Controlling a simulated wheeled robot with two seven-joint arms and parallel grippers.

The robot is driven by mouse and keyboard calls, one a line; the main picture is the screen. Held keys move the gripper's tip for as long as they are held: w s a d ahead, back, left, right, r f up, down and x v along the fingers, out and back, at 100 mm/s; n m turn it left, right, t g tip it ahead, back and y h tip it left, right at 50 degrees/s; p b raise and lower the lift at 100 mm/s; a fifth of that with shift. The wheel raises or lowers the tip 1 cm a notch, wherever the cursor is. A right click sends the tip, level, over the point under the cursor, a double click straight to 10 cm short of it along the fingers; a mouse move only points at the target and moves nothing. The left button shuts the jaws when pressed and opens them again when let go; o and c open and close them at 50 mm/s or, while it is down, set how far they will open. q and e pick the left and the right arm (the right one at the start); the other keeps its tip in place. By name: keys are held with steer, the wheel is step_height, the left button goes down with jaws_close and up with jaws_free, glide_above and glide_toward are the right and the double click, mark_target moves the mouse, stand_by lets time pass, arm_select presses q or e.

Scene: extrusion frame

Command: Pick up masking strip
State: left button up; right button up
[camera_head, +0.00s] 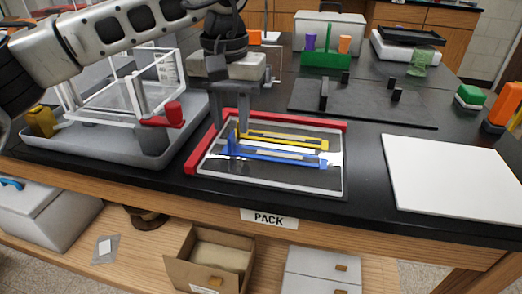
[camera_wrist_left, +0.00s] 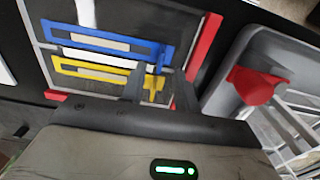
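A yellow slotted strip (camera_head: 285,140) and a blue slotted strip (camera_head: 278,156) lie side by side on a dark, pale-rimmed tray; each has a raised tab at its left end. I cannot tell which one is the masking strip. In the left wrist view, the blue strip (camera_wrist_left: 105,43) and yellow strip (camera_wrist_left: 95,72) lie beyond my fingers. My left gripper (camera_head: 230,122) is over the strips' left ends, fingers pointing down and apart. In the wrist view the gripper (camera_wrist_left: 160,92) has the tab ends between its fingers; contact is unclear. My right gripper is not in view.
Red edge bars (camera_head: 203,147) border the tray's left and back. A grey bin (camera_head: 85,150) with a white frame (camera_head: 118,85) and a red part (camera_head: 174,115) stands left. A white board (camera_head: 450,175) lies right. A black fixture plate (camera_head: 365,105) with upright posts lies behind.

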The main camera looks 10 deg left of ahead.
mark_target(232, 131)
arm_select(q)
step_height(232, 131, down, 4)
steer(key=shift+r, duration=0.2)
steer(key=shift+c, duration=0.3)
jaws_close()
steer(key=shift+r, duration=0.15)
